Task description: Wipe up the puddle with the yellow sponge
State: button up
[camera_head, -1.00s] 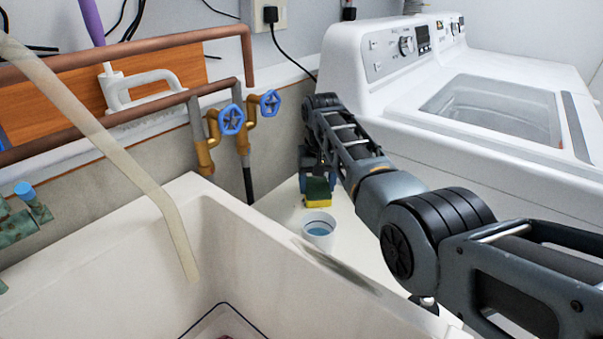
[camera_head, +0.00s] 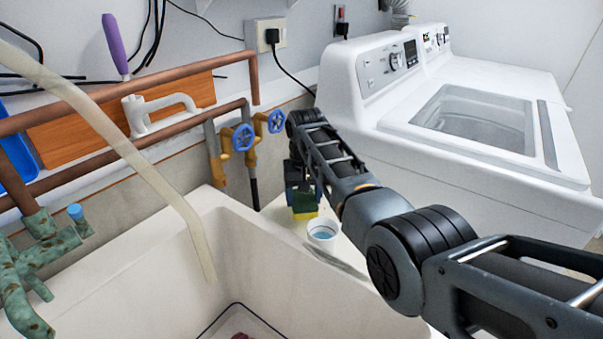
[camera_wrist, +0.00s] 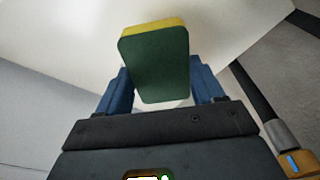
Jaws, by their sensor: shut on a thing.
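The sponge (camera_head: 304,212) is yellow with a dark green pad; in the wrist view its green face (camera_wrist: 155,65) fills the space between two blue fingers. My gripper (camera_wrist: 160,85) is shut on it. In the head view my gripper (camera_head: 301,188) holds the sponge low over the white surface between sink and washer, just behind and left of a white cup. Whether the sponge touches the surface I cannot tell. A thin dark glossy streak (camera_head: 336,260) lies just in front of the cup, at the sink's rim; it may be the puddle. My arm hides part of the surface.
The white cup (camera_head: 322,233) with blue inside stands close to the sponge. The deep white sink (camera_head: 270,262) is at the front left. Blue valve handles (camera_head: 243,137) and copper pipes are behind. A white washer (camera_head: 470,190) stands at right. A beige hose (camera_head: 150,165) hangs over the sink.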

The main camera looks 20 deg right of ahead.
jog(key=shift+r+p, duration=1.95)
jog(key=shift+r, duration=0.65)
jog(key=shift+w+a+b, duration=0.1)
jog(key=shift+b, duration=0.2)
jog(key=shift+f, duration=0.15)
